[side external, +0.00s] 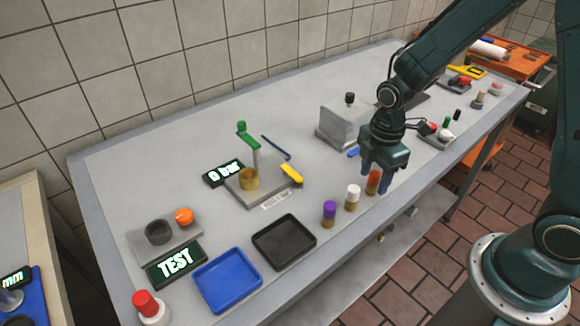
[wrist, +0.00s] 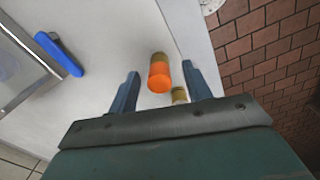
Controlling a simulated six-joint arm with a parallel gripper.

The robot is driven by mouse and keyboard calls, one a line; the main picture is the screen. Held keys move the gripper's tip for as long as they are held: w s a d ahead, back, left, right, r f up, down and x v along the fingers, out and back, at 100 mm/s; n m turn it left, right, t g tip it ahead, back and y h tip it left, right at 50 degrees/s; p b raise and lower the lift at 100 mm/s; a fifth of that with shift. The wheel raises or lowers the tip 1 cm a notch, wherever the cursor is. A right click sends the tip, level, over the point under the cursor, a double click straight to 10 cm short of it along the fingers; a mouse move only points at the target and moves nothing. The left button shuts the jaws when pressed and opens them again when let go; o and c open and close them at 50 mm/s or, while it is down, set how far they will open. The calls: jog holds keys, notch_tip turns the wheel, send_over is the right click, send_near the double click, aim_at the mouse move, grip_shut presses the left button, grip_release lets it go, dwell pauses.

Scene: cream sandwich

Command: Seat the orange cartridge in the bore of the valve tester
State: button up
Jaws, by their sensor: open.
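The orange cartridge (side external: 373,181), orange-capped on a brass body, stands upright near the table's front edge. In the wrist view, the orange cartridge (wrist: 159,76) appears between my fingertips, with a gap on both sides. My gripper (side external: 376,184) is open and points down at it; the open fingers also show in the wrist view (wrist: 162,76). The valve tester (side external: 270,203) is a grey base left of my gripper, with a brass bore (side external: 249,180), a green-topped post (side external: 247,133) and a yellow handle (side external: 291,173). The bore's inside is too small to read.
White (side external: 353,192) and purple (side external: 329,210) cartridges stand in a row left of the orange one. A black tray (side external: 284,242) and blue tray (side external: 227,281) lie farther left. The "0 bar" display (side external: 223,173) is beside the tester. A grey block (side external: 342,124) stands behind my gripper.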

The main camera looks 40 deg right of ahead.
aim_at(375, 174)
jog(key=shift+c, duration=0.2)
dwell(0.3)
grip_shut()
jog(key=shift+r, duration=0.15)
notch_tip(375, 174, up, 20)
dwell(0.8)
dwell(0.5)
